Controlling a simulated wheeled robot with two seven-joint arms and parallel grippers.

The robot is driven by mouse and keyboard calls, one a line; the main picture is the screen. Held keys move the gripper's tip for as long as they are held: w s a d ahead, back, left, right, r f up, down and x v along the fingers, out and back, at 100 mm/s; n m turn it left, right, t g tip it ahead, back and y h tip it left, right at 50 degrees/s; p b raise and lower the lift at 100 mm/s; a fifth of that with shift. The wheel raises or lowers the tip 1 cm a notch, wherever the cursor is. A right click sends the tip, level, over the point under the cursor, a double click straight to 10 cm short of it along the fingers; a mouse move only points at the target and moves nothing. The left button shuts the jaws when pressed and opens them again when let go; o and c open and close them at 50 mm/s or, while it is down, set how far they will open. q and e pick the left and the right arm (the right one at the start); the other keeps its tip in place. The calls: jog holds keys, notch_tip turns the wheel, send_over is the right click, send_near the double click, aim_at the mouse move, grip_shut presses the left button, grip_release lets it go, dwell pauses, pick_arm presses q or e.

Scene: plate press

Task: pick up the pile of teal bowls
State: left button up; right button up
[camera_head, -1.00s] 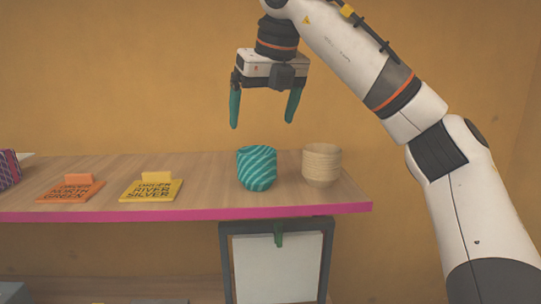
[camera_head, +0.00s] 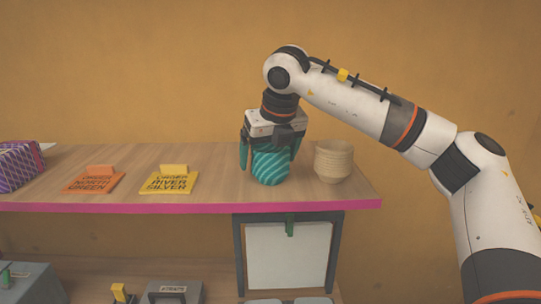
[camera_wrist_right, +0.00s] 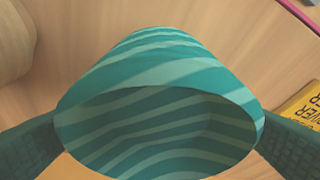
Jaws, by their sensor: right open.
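The pile of teal bowls (camera_head: 271,168) stands on the wooden shelf, with lighter diagonal stripes. It fills the middle of the right wrist view (camera_wrist_right: 160,75), where I look into the hollow of the top bowl. My right gripper (camera_head: 270,160) is lowered over the pile, with one teal finger on each side of it. The fingers are open. In the right wrist view the fingers (camera_wrist_right: 160,145) flank the rim closely; I cannot tell whether they touch it. My left gripper is not in view.
A pile of cream bowls (camera_head: 333,160) stands just right of the teal pile. An orange sign (camera_head: 94,180) and a yellow sign (camera_head: 169,181) lie to the left on the shelf (camera_head: 220,190). A purple patterned box (camera_head: 18,166) is at the far left. The shelf has a pink front edge.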

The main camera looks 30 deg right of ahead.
aim_at(269, 145)
jog(key=shift+w+f, duration=0.1)
jog(key=shift+f, duration=0.1)
jog(key=shift+c, duration=0.2)
jog(key=shift+r, duration=0.1)
jog(key=c, duration=1.1)
notch_tip(269, 145, up, 9)
jog(key=shift+f+b, duration=0.1)
jog(key=shift+b, duration=0.95)
jog(key=shift+r, duration=0.55)
